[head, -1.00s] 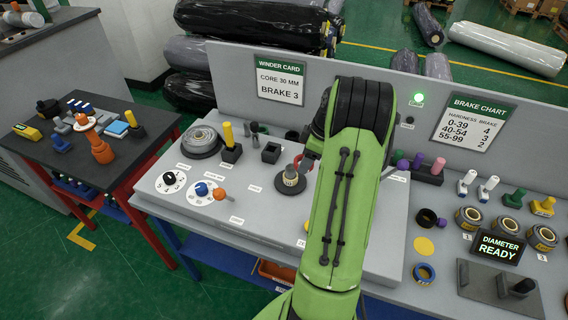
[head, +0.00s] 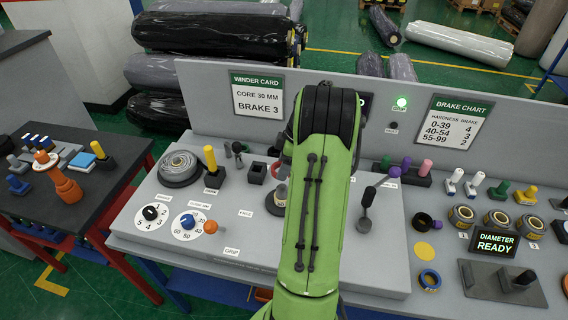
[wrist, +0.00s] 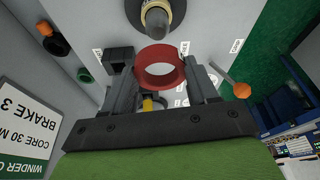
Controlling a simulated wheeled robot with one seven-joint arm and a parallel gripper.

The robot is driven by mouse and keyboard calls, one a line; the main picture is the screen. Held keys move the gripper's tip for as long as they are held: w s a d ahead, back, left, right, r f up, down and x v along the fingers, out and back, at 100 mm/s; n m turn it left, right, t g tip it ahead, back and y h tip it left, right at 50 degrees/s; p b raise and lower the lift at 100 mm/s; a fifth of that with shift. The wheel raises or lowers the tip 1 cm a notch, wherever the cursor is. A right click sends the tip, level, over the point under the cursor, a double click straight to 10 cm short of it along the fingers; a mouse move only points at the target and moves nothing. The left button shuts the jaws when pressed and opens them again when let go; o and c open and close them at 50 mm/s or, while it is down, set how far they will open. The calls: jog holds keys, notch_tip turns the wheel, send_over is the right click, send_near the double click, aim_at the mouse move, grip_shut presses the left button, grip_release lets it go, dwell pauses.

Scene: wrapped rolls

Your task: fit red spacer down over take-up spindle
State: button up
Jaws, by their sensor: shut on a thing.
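The red spacer (wrist: 162,82) is a short open ring, held between the two fingers of my gripper (wrist: 157,72) in the wrist view. The take-up spindle (wrist: 157,16) is a grey round-topped post with a cream collar and a wider dark base, at the top of the wrist view. The spacer shows beside the spindle there, not around it. In the head view the spindle (head: 281,192) is partly hidden by my arm. Only a sliver of the red spacer (head: 276,170) shows there, at my arm's left edge. Their height gap is hard to tell.
On the grey panel, a grey roll (head: 180,168), a yellow-handled post (head: 210,158), two dials and an orange-knobbed lever (head: 211,227) lie left of the spindle. The upright board (head: 330,115) stands behind.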

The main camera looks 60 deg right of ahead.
aim_at(286, 186)
jog(key=shift+s+f+b, duration=0.1)
jog(key=shift+f+b, duration=1.55)
jog(key=shift+f, duration=0.7)
jog(key=shift+f+b, duration=0.4)
jog(key=shift+b, duration=0.1)
jog(key=shift+f+b, duration=2)
jog(key=shift+f, duration=0.4)
jog(key=o, duration=1.1)
jog(key=shift+r, duration=0.1)
jog(key=p+v, duration=0.4)
jog(key=v, duration=1.1)
jog(key=shift+s+r+p, duration=0.1)
jog(key=shift+r+p, duration=0.25)
jog(key=shift+p, duration=0.05)
